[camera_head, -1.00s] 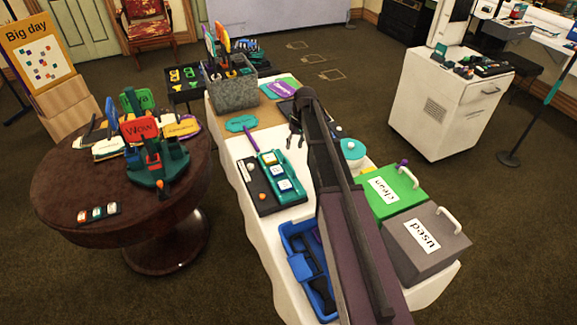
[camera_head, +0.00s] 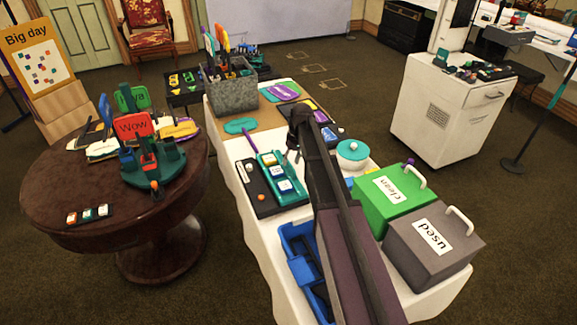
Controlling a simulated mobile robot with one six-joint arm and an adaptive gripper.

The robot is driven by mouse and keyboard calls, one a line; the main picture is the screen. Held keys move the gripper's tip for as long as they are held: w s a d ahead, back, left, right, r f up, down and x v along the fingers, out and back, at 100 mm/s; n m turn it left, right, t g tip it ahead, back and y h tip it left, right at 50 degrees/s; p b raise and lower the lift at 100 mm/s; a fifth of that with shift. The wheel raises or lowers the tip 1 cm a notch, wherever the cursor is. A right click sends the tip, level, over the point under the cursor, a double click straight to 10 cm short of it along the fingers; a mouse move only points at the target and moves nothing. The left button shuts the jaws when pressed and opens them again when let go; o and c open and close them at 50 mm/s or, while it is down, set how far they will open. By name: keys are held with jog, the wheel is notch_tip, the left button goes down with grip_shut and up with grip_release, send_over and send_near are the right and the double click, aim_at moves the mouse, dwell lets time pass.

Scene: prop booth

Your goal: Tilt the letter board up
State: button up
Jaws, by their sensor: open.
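The letter board (camera_head: 262,198) appears to be the flat black board on the white-covered long table, with a teal strip (camera_head: 266,159) of letter tiles along its right side. It looks flat, with a small pale knob and an orange one on its left part. My gripper (camera_head: 289,160) hangs close to the board's far right corner and is open. It is small and partly hidden by my dark arm, which crosses the table from the front. I cannot tell whether it touches the board.
A blue bin (camera_head: 296,268) sits in front of the board. A green "clean" box (camera_head: 378,211) and a grey "used" box (camera_head: 448,262) stand at the right. A teal-lidded round pot (camera_head: 352,154) stands right of my arm. A grey bin (camera_head: 233,95) of props stands at the back.

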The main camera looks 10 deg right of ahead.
jog(key=shift+f, duration=0.3)
grip_shut()
jog(key=shift+a, duration=0.55)
jog(key=shift+d, duration=0.4)
